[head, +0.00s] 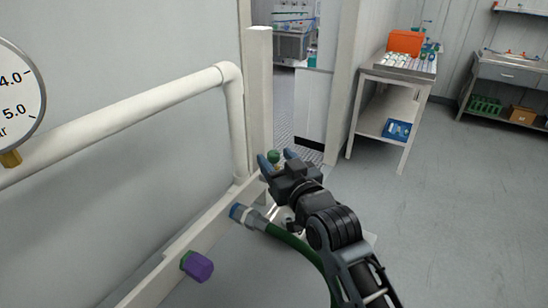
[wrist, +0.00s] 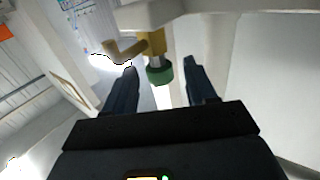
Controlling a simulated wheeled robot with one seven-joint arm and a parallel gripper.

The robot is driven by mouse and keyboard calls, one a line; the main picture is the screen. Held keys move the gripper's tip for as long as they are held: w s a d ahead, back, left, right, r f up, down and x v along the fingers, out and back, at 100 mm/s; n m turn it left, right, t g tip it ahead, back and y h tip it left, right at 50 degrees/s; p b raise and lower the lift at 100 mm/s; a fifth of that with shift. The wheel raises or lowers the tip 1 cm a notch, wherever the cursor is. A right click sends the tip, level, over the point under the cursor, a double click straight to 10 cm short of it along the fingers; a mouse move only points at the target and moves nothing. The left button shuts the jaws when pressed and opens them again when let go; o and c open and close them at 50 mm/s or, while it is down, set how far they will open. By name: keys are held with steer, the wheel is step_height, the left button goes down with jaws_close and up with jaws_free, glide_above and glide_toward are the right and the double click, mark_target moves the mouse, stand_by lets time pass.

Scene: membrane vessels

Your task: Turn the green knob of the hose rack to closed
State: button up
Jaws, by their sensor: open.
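The green knob (wrist: 159,72) sits on a brass valve body (wrist: 156,44) in the wrist view, between and just beyond the tips of my two fingers. In the head view the green knob (head: 273,156) shows at the far end of the rack's white rail (head: 172,262), beside the white post. My gripper (head: 273,159) is open, with its fingers on either side of the knob; it also shows in the wrist view (wrist: 160,68). I cannot tell whether either finger touches the knob.
A white pipe (head: 130,105) and a gauge (head: 18,85) are at left. A cart (head: 372,91) stands at back right. The floor at right is clear.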

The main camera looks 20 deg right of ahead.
steer(key=s+b, duration=0.1)
steer(key=s, duration=0.4)
steer(key=shift+s+d, duration=0.1)
steer(key=shift+s, duration=0.25)
steer(key=s+f+g, duration=0.1)
steer(key=s+f, duration=0.4)
steer(key=s, duration=0.7)
steer(key=s+f+g, duration=0.1)
steer(key=s+f, duration=0.4)
steer(key=s, duration=0.6)
steer(key=s+r, duration=0.2)
steer(key=s, duration=0.7)
steer(key=s+r+g, duration=0.1)
steer(key=s+r, duration=0.1)
steer(key=s, duration=0.8)
steer(key=shift+s+r, duration=0.2)
steer(key=shift+r, duration=0.1)
